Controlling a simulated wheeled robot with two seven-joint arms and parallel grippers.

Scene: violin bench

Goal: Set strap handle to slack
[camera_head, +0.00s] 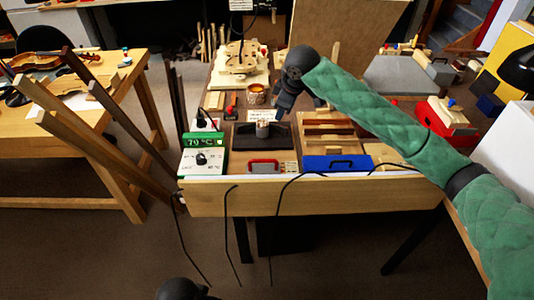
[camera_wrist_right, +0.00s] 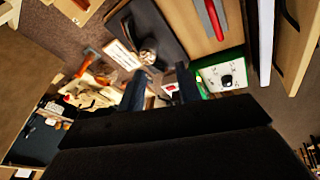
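I cannot tell for sure which part is the strap handle. A red handle (camera_head: 263,167) is at the front of the bench, before a black fixture (camera_head: 245,137) with a grey metal cylinder (camera_head: 262,129). My right gripper (camera_head: 286,108) is above the bench, behind and right of the cylinder, touching nothing that I can see. Its fingers (camera_wrist_right: 161,92) are apart with nothing held between them. My left gripper is out of view.
A green and white heater box (camera_head: 203,158) reading 70 °C stands left of the fixture. A blue-fronted tray (camera_head: 338,163) with wooden pieces is right of it. Wooden strips lean at the bench's left.

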